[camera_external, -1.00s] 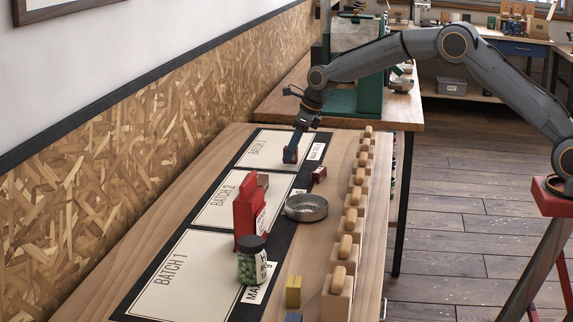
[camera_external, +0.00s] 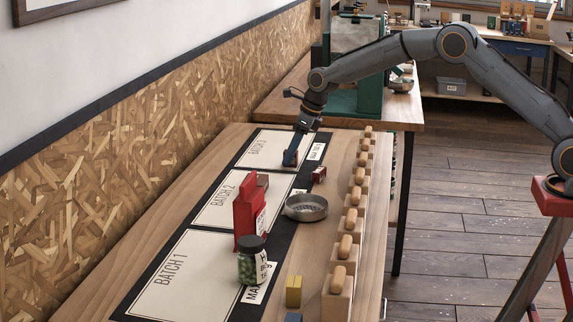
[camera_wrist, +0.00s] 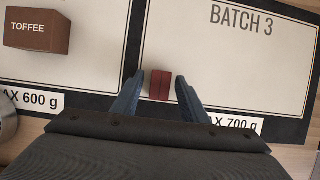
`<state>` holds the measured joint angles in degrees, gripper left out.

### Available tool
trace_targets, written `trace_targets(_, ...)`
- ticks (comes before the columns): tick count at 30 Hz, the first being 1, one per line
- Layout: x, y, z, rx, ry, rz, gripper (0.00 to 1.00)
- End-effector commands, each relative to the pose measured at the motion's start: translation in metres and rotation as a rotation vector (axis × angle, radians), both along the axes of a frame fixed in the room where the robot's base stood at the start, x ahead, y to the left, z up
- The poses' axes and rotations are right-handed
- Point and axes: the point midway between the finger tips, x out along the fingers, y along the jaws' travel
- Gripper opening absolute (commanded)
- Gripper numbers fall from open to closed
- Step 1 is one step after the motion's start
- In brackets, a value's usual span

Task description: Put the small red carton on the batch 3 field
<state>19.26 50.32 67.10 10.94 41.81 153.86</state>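The small red carton (camera_wrist: 159,85) stands on the batch 3 field (camera_wrist: 235,65), inside its border near the lower left corner in the wrist view. My gripper (camera_wrist: 160,80) is open around it, with a visible gap between each blue finger and the carton. In the external view my gripper (camera_external: 291,158) points down at the near part of the batch 3 field (camera_external: 268,150), and its fingers mostly hide the carton there.
A brown toffee box (camera_wrist: 37,30) sits on the batch 2 field. Wooden-handled pieces (camera_external: 351,220) line the right edge.

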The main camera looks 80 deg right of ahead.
Motion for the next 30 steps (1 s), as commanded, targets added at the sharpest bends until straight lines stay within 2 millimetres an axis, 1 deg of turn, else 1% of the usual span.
trace_targets(5,-0.01,-0.001,0.028,-0.002,-0.005,-0.001,0.4)
trace_targets(12,-0.03,-0.001,0.073,-0.001,-0.003,-0.002,0.4)
trace_targets(16,-0.037,-0.001,0.092,-0.001,-0.003,0.0,0.4)
trace_targets(18,-0.04,0.0,0.099,-0.001,-0.003,0.0,0.4)
trace_targets(22,-0.044,0.0,0.106,0.0,-0.001,0.0,0.4)
trace_targets(30,-0.045,0.0,0.108,0.0,-0.001,0.0,0.4)
